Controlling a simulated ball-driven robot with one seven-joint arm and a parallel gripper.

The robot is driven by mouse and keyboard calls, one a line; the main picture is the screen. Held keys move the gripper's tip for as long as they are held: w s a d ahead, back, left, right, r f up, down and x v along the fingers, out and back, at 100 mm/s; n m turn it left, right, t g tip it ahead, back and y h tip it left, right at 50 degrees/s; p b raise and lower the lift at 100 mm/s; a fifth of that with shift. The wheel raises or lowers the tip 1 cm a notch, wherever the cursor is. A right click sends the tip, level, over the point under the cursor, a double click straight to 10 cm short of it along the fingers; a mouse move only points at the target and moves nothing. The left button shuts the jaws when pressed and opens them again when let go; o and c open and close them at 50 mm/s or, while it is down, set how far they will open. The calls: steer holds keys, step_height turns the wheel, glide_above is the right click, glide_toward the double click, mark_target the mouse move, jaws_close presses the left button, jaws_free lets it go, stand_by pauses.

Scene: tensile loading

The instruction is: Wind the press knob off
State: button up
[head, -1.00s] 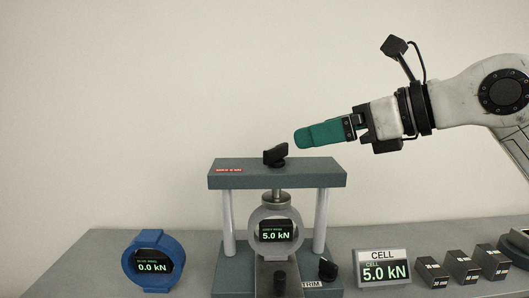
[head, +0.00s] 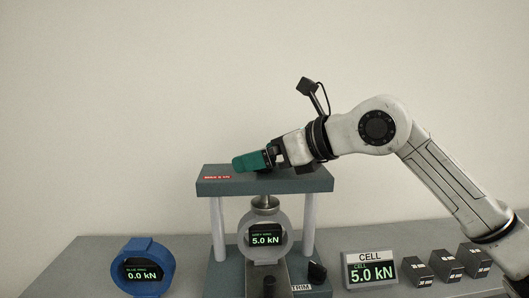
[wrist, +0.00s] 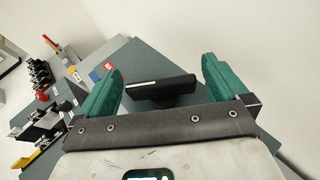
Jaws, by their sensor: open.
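The press (head: 213,186) is a grey frame with two light columns and a thick top plate. Its black knob (wrist: 162,87) sits on top of the plate, a bar with a white line along it. In the wrist view the knob lies between the two teal fingers of my gripper (wrist: 160,85), with a gap on each side. The gripper is open. In the head view my gripper (head: 254,160) is at the plate top and hides most of the knob. A grey ring under the press screw (head: 265,203) reads 5.0 kN.
A blue ring gauge (head: 145,248) reading 0.0 kN stands at left. A CELL display (head: 370,270) reads 5.0 kN, with several dark blocks (head: 446,264) to its right. A small black TRIM knob (head: 317,272) is on the press base. Bench space between the blue ring and press is clear.

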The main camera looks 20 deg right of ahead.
steer(key=shift+c, duration=0.5)
steer(key=c, duration=0.8)
steer(key=shift+n+y, duration=0.3)
steer(key=shift+y, duration=0.1)
steer(key=shift+n+g+y, duration=0.6)
steer(key=shift+g, duration=0.1)
steer(key=n+g+y, duration=0.2)
steer(key=n+g, duration=0.1)
steer(key=shift+b, duration=0.3)
steer(key=n+g+y, duration=0.1)
steer(key=n+g, duration=0.2)
steer(key=shift+r+n+g+y+p, duration=0.15)
steer(key=shift+n+g+y+p, duration=0.15)
steer(key=shift+g+y+p, duration=0.1)
steer(key=shift+n+g+p, duration=0.4)
steer(key=shift+n+g, duration=0.7)
steer(key=shift+g, duration=0.3)
